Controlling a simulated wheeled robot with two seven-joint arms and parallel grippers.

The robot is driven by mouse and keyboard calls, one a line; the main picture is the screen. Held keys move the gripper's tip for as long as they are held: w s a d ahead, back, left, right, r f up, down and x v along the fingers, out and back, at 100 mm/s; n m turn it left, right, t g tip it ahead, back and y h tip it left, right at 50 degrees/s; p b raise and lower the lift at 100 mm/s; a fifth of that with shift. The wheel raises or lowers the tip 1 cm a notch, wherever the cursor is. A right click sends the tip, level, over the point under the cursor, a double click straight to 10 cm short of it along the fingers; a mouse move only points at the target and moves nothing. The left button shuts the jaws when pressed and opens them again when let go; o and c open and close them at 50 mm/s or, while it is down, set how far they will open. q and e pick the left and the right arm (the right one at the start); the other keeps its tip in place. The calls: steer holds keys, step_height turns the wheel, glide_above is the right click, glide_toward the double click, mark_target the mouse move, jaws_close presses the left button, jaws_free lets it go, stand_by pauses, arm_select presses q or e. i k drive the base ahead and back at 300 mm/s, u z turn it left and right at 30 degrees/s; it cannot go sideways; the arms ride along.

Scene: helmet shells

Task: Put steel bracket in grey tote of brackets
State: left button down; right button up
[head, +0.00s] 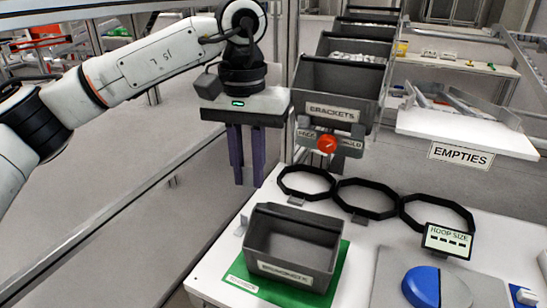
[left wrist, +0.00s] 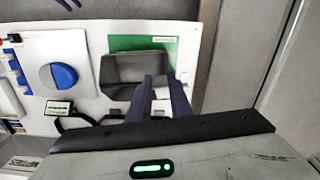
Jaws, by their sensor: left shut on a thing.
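A dark grey open-topped tote (head: 325,262) with a white front label, hard to read, stands on a green mat on the white table. Its visible floor looks bare. The tote also shows in the left wrist view (left wrist: 120,68), beyond the fingers. My left gripper (head: 249,183) points down, above and behind-left of the tote, outside its walls. In the left wrist view, the left gripper's fingers (left wrist: 161,80) are close together. Purple tips, apparently my right gripper's (left wrist: 69,3), show at the top edge.
A bin labelled BRACKETS (head: 332,110) stands on a rack behind. Three black hoops (head: 305,196) lie behind the tote. A HOOP SIZE sign (head: 447,240) and a blue dial (head: 422,287) are right of it. An EMPTIES shelf (head: 470,133) is at back right.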

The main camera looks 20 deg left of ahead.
mark_target(328, 122)
steer(key=z, duration=2.2)
steer(key=k, duration=0.1)
steer(key=z, duration=2.25)
steer(key=k, duration=0.75)
steer(key=u, duration=2.95)
